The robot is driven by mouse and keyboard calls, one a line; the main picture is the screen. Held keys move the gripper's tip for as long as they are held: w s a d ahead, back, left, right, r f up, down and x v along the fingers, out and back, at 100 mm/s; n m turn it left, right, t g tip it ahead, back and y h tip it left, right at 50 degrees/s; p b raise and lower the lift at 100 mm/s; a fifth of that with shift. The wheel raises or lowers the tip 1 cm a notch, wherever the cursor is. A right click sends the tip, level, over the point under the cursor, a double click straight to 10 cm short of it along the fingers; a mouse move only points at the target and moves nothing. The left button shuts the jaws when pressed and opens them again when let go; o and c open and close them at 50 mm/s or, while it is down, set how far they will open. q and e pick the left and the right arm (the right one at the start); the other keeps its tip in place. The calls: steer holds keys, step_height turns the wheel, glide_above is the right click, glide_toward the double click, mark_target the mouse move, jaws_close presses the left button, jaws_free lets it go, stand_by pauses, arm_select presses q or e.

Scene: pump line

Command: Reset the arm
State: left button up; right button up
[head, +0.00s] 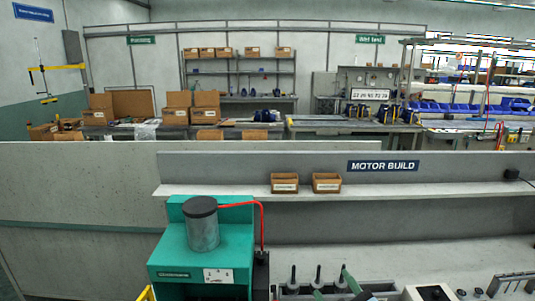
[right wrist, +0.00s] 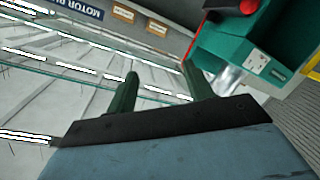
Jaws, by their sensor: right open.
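My right gripper (head: 336,285) shows at the bottom edge of the head view, with its two green fingertips apart. In the right wrist view the green fingers (right wrist: 160,72) stand open with nothing between them. The gripper is to the right of the teal machine (head: 178,258) and apart from it in the head view. The machine (right wrist: 268,42) also shows at the upper right of the right wrist view. My left gripper is in neither view.
A grey cylinder (head: 204,228) with a dark lid stands on the machine. Behind the gripper is a rack with several dark upright tools (head: 318,274). A grey device (head: 428,292) is to the right. Two brown bins (head: 327,183) sit on the shelf (head: 400,191).

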steer(key=s+d+f+m+g+h, duration=0.1)
steer(key=s+d+f+m+g, duration=0.2)
steer(key=s+f, duration=0.4)
steer(key=s+d+f+m+g, duration=0.1)
steer(key=s+d+f+g, duration=0.3)
steer(key=s, duration=0.4)
steer(key=s+d+f+m+g+h, duration=0.1)
steer(key=s+d+f+m+g, duration=0.15)
steer(key=s+f+g, duration=0.45)
steer(key=s+f+b, duration=0.3)
steer(key=f+b, duration=0.3)
steer(key=f, duration=2.3)
steer(key=s+d+f+b, duration=0.1)
steer(key=s+f+b, duration=0.1)
steer(key=s+f, duration=0.6)
steer(key=s+d+f+g+b, duration=0.1)
steer(key=s+f+b, duration=0.2)
steer(key=s+f, duration=0.6)
step_height(320, 180, down, 4)
steer(key=shift+d, duration=0.3)
